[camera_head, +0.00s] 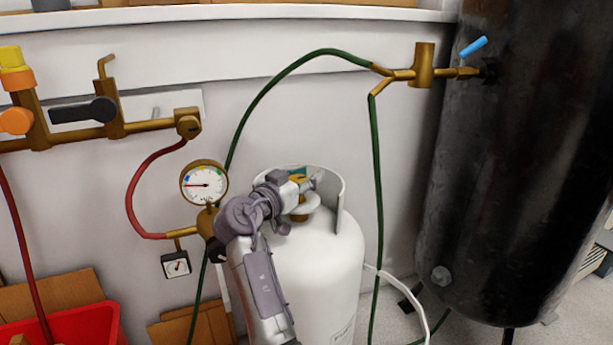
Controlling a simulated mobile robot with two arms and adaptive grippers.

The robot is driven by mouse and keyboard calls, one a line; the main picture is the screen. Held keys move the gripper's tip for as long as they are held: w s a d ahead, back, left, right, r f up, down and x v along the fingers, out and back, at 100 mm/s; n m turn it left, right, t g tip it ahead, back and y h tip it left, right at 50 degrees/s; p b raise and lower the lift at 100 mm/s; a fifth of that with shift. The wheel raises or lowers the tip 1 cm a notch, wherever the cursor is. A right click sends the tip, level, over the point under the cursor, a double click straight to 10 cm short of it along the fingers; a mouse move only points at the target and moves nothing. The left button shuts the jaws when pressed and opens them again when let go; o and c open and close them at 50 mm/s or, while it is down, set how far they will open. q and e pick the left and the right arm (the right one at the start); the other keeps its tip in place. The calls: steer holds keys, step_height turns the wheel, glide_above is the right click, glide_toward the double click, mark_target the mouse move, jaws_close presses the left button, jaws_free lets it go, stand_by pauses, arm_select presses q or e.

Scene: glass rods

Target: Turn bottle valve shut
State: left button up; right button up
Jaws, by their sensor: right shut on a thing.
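A white gas bottle (335,262) stands upright on the floor in the middle of the head view, with a collar around its top. The bottle valve (299,211), a brass and teal fitting, sits at its top inside the collar. My right gripper (308,184) reaches up from below in front of the bottle, with its fingers at the top of the valve. It is shut on the bottle valve, and the fingers and wrist hide much of it. How far the valve is turned cannot be seen. My left gripper is not in view.
A round pressure gauge (204,184) and a small square gauge (176,265) are left of the bottle. A green hose (266,92) arches above it to a brass fitting (423,66). A large black tank (510,170) stands right. A red bin (85,327) is at lower left.

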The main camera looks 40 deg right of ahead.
steer(key=shift+a+f, duration=0.2)
steer(key=shift+f, duration=0.1)
steer(key=o, duration=0.9)
steer(key=shift+c, duration=0.2)
steer(key=shift+o, duration=0.2)
steer(key=shift+a+r, duration=0.1)
steer(key=shift+r, duration=0.05)
step_height(320, 180, up, 10)
steer(key=shift+w+r, duration=0.1)
steer(key=shift+a, duration=0.1)
